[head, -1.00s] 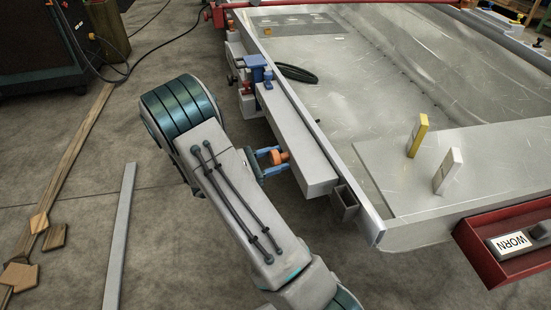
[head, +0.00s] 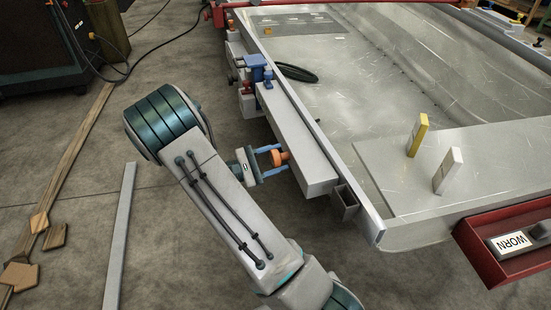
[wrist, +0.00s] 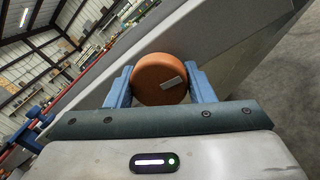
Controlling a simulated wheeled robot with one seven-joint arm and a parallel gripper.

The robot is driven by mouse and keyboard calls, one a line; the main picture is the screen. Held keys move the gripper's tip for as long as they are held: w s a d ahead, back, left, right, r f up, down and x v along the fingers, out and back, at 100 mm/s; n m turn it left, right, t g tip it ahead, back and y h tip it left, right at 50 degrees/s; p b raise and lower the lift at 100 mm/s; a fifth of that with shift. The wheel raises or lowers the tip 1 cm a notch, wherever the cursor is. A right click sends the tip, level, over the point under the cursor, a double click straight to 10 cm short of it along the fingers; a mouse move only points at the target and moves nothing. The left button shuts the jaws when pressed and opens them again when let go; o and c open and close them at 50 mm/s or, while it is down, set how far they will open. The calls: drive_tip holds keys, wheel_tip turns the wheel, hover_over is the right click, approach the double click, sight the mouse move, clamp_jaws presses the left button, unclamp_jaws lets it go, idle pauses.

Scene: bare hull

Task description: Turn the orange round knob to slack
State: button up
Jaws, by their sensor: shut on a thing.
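The orange round knob (head: 279,158) sticks out from the side of a long grey box on the hull's left edge. In the wrist view the knob (wrist: 160,79) fills the space between two blue fingers, and a pale bar mark on its face tilts up to the right. My gripper (head: 272,160) is shut on the knob, one finger on each side; it also shows in the wrist view (wrist: 161,88). The knob's far side and stem are hidden.
The grey box (head: 298,140) lies along the hull wall, with a blue clamp-like part (head: 257,70) farther up. A red tray (head: 510,245) with a block labelled WORN stands at right. Yellow (head: 418,135) and white (head: 448,170) upright blocks stand on the hull. Floor at left is mostly open.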

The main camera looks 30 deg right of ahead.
drive_tip(key=shift+w, duration=0.1)
drive_tip(key=o, duration=0.9)
drive_tip(key=shift+o, duration=0.2)
drive_tip(key=w+a+p, duration=0.1)
drive_tip(key=a+p, duration=0.2)
drive_tip(key=a, duration=1)
drive_tip(key=shift+w+a+f, duration=0.15)
drive_tip(key=shift+a+f, duration=0.25)
drive_tip(key=shift+r, duration=0.1)
